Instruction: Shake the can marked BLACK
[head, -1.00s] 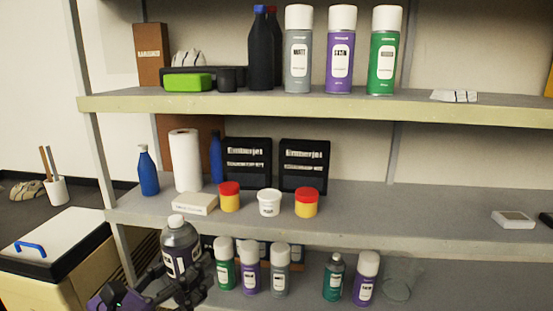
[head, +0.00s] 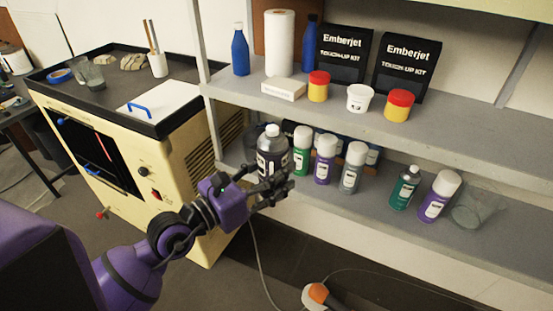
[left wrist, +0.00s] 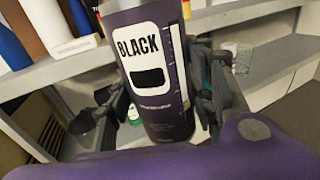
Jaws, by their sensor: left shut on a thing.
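The can marked BLACK (head: 272,152) is dark with a white label and a pale cap, and is upright in the head view. In the left wrist view the can (left wrist: 160,95) fills the middle, its label reading BLACK, and looks slightly tilted. My left gripper (head: 272,185) is shut on the can, with fingers on both sides of it. The can is in front of the lower shelf's left end; whether it touches the shelf is unclear. My right gripper is not in view.
Green (head: 301,152), purple (head: 325,160) and grey (head: 352,166) spray cans stand close right of the held can. A teal can (head: 405,187), another purple can (head: 439,196) and a clear glass (head: 474,206) stand further right. A cream cabinet (head: 150,150) is at left.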

